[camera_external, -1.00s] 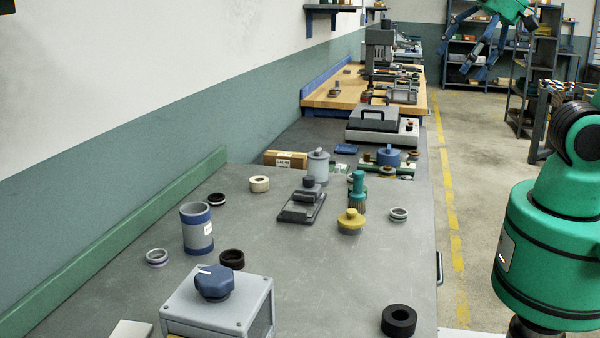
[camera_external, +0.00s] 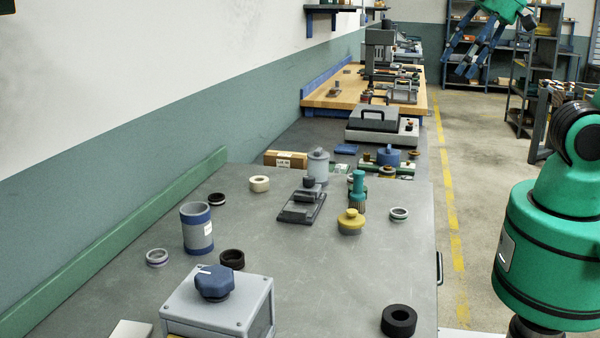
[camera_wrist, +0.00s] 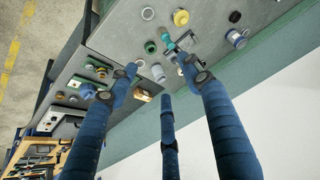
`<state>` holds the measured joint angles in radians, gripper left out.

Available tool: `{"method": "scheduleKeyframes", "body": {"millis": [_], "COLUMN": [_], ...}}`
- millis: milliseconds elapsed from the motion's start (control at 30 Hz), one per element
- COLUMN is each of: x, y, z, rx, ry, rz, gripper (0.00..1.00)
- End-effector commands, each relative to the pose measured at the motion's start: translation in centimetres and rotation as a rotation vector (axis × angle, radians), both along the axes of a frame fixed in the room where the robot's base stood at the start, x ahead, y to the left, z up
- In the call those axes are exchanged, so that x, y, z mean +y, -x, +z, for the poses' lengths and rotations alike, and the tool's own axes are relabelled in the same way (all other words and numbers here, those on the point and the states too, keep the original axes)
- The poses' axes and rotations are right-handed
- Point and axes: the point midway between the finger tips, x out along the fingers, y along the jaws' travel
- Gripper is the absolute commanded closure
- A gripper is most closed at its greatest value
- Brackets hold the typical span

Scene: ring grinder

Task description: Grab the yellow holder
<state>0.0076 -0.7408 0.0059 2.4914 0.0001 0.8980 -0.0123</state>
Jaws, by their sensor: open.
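The yellow holder (camera_external: 350,222) is a round piece with a wider base and a small knob on top. It stands upright on the grey workbench (camera_external: 300,262), in front of a green-and-dark upright tool (camera_external: 358,190). In the wrist view the yellow holder (camera_wrist: 181,17) shows near the top edge, beyond my fingers. My gripper (camera_external: 461,66) is high at the upper right in the external view, well away from the holder. Its blue fingers are spread and empty, and they fill much of the wrist view (camera_wrist: 158,72).
A dark clamp-like fixture (camera_external: 302,205) and a grey ring (camera_external: 399,214) lie either side of the holder. A grey-blue cylinder (camera_external: 197,232), a box with a blue knob (camera_external: 220,305) and a black ring (camera_external: 398,320) are nearer. Open bench surrounds the holder's front.

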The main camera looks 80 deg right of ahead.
Motion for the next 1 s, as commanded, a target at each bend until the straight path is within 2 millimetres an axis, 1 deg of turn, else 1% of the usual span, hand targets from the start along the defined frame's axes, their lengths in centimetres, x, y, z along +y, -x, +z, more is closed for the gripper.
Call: {"method": "scheduleKeyframes", "body": {"millis": [167, 267, 467, 600, 767, 867, 1000], "x": [-1.2, -2.4, -6.0, -9.0, -13.0, -15.6, -19.5], "y": [-1.8, -3.5, -7.7, -10.6, -13.3, -14.9, -16.5], "z": [-0.2, -0.4, -1.7, -3.1, -5.4, -7.2, -10.1], "rx": [0.030, 0.056, 0.124, 0.172, 0.229, 0.263, 0.313], "ry": [0.022, 0.041, 0.082, 0.106, 0.123, 0.130, 0.132], "rz": [0.006, 0.017, 0.049, 0.076, 0.108, 0.129, 0.161], "gripper": [0.50, 0.50, 0.50, 0.50, 0.50, 0.50, 0.50]}}
